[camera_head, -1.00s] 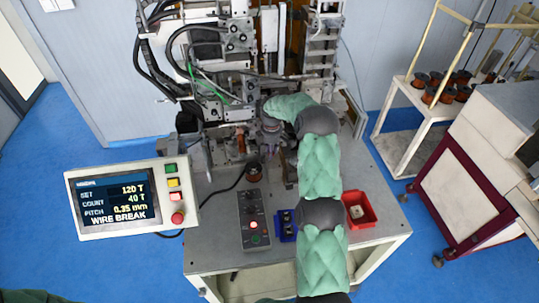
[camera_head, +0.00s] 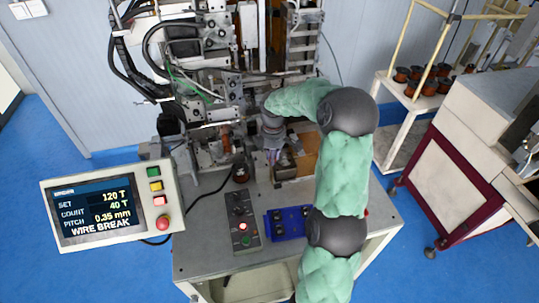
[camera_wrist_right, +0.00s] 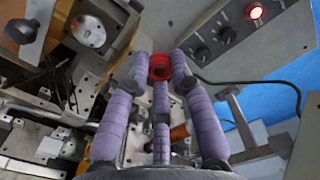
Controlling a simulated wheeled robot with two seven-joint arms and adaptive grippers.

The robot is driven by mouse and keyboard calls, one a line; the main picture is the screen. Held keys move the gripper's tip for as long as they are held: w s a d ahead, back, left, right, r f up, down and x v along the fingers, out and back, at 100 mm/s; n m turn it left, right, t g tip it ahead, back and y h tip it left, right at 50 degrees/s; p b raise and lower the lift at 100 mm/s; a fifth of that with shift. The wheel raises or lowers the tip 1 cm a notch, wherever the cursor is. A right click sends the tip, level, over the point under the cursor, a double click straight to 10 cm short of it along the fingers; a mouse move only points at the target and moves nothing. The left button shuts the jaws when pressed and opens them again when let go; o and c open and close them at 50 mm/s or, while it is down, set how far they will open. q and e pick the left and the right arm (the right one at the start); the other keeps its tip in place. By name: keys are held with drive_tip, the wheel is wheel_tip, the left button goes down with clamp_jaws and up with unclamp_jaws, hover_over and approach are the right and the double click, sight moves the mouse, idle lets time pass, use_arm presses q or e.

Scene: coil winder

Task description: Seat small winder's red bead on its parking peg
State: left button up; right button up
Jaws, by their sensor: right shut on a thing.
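The red bead (camera_wrist_right: 160,67) shows in the right wrist view as a small red ring between the purple fingertips. My right gripper (camera_head: 271,155) is shut on it, low in front of the winder machine (camera_head: 215,75). In the head view the fingers hide the bead. I cannot pick out the parking peg for certain in either view. My left gripper is out of view.
A control box (camera_head: 243,222) with a lit red lamp and a blue tray (camera_head: 276,229) lie on the grey bench (camera_head: 205,255). The display panel (camera_head: 105,205) reads WIRE BREAK. A spool rack (camera_head: 397,90) stands right. My right arm covers the bench's right side.

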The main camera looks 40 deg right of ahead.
drive_tip(key=shift+s, duration=0.1)
idle(0.3)
drive_tip(key=n+b, duration=0.5)
drive_tip(key=b, duration=0.8)
hover_over(259, 194)
wheel_tip(259, 194, down, 16)
drive_tip(key=shift+d+f, duration=0.15)
drive_tip(key=shift+f, duration=0.1)
drive_tip(key=shift+f+b, duration=1.6)
drive_tip(key=shift+f, duration=0.85)
drive_tip(key=shift+f+b, duration=0.55)
drive_tip(key=shift+f, duration=0.5)
drive_tip(key=o, duration=0.8)
drive_tip(key=shift+r, duration=0.1)
